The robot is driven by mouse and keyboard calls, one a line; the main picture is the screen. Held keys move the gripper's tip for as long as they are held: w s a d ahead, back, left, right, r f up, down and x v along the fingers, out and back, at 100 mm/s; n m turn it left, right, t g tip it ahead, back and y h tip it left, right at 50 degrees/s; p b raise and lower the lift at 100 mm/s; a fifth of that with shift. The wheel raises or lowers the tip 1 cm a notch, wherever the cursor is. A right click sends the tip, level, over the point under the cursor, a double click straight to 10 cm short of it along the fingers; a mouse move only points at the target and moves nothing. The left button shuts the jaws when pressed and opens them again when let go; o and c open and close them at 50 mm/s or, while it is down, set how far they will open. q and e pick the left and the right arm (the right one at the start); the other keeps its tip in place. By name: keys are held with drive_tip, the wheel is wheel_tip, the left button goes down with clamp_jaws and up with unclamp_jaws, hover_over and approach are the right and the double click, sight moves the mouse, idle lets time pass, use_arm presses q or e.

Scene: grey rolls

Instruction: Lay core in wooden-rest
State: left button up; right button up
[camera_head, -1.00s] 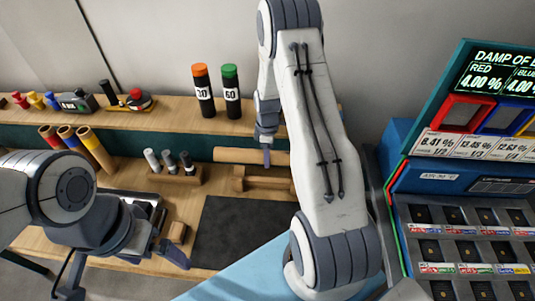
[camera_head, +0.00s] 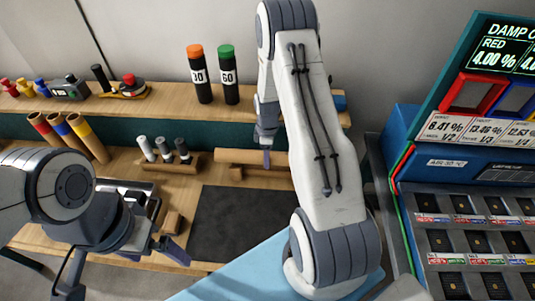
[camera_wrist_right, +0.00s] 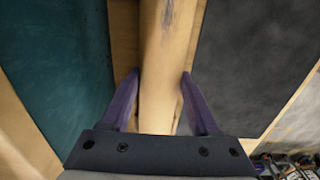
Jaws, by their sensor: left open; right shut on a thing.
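The core is a pale wooden roll (camera_head: 235,156) lying level, its right part hidden behind my right arm. My right gripper (camera_head: 267,157) is shut on it from above. In the right wrist view the core (camera_wrist_right: 168,40) runs between the two purple fingers of my right gripper (camera_wrist_right: 160,80). The wooden-rest (camera_head: 240,174) is directly under the core on the bench, partly hidden by it and by my arm. I cannot tell whether core and rest touch. My left gripper (camera_head: 170,238) is open and empty near the bench's front edge.
A dark mat (camera_head: 240,225) lies in front of the rest. A wooden block with several small cylinders (camera_head: 165,160) stands to its left. Black bottles with orange (camera_head: 199,75) and green (camera_head: 228,75) caps stand on the shelf behind. A blue console (camera_head: 430,150) is at right.

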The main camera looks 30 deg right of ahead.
drive_tip(key=shift+f, duration=0.45)
drive_tip(key=o, duration=1.5)
wheel_tip(320, 180, up, 10)
drive_tip(key=b, duration=0.2)
drive_tip(key=shift+r+b, duration=0.25)
drive_tip(key=shift+b, duration=0.05)
wheel_tip(320, 180, down, 10)
drive_tip(key=p, duration=0.3)
drive_tip(key=shift+f, duration=0.1)
wheel_tip(320, 180, up, 4)
drive_tip(key=p, duration=0.2)
drive_tip(key=shift+p, duration=0.3)
drive_tip(key=shift+r, duration=0.35)
